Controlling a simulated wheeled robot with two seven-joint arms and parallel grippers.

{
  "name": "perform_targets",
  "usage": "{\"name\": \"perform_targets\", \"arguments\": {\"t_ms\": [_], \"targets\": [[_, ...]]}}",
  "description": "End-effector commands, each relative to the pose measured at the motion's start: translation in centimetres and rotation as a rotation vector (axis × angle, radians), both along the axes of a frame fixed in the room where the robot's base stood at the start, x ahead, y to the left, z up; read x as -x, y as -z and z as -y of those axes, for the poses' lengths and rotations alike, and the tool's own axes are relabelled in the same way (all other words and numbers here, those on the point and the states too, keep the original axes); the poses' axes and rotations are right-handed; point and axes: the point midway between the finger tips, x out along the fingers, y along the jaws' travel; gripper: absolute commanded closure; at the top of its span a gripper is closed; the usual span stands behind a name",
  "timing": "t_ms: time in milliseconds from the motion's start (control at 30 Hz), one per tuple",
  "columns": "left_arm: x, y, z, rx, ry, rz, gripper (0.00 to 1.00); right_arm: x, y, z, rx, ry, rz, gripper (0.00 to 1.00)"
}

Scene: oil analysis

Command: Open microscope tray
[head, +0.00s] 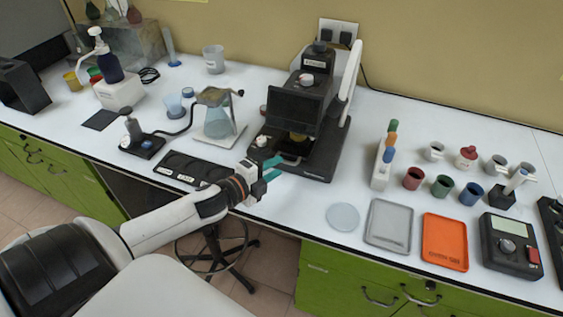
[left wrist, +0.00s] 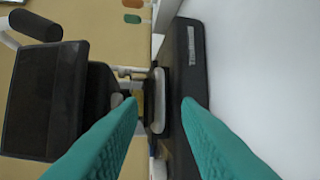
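The microscope (head: 296,104) is a dark device with a screen, standing against the back wall on the white bench; its black base reaches toward the front edge. My left gripper (head: 276,168) is at the front left of this base, teal fingers pointing at it. The left wrist view shows the microscope's screen (left wrist: 45,100) and base (left wrist: 190,65). There the fingers of my left gripper (left wrist: 159,102) are apart, with a light grey rounded part (left wrist: 159,88) between and beyond them. I cannot tell whether this part is the tray or whether the fingers touch it. My right gripper is not in view.
A dark flat tray (head: 178,164) lies left of my gripper, and a flask stand (head: 218,120) is behind it. A clear disc (head: 342,216), a grey tray (head: 389,222) and an orange tray (head: 445,241) lie to the right. A white bottle rack (head: 382,165) stands right of the microscope.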

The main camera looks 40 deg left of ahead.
Motion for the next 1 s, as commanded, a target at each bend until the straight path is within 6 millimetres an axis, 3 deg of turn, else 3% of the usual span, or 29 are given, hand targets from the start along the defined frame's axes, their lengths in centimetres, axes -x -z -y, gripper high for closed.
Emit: {"name": "perform_targets", "arguments": {"t_ms": [100, 300, 667, 833, 1000], "targets": [[-1.6, 0.2, 0.2, 0.002, -0.002, 0.002, 0.69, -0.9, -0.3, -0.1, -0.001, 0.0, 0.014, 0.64], [-2.9, 0.6, 0.5, 0.001, 0.0, 0.001, 0.69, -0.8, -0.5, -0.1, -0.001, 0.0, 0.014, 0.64], [-3.2, 0.7, 0.6, 0.001, 0.0, -0.001, 0.69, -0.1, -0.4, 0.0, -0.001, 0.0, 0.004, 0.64], [-3.2, 0.7, 0.6, 0.001, 0.0, -0.001, 0.97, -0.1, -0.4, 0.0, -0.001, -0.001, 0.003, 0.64], [-3.2, 0.7, 0.6, 0.001, 0.0, -0.001, 1.0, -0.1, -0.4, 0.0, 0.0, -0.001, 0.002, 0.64]]}}
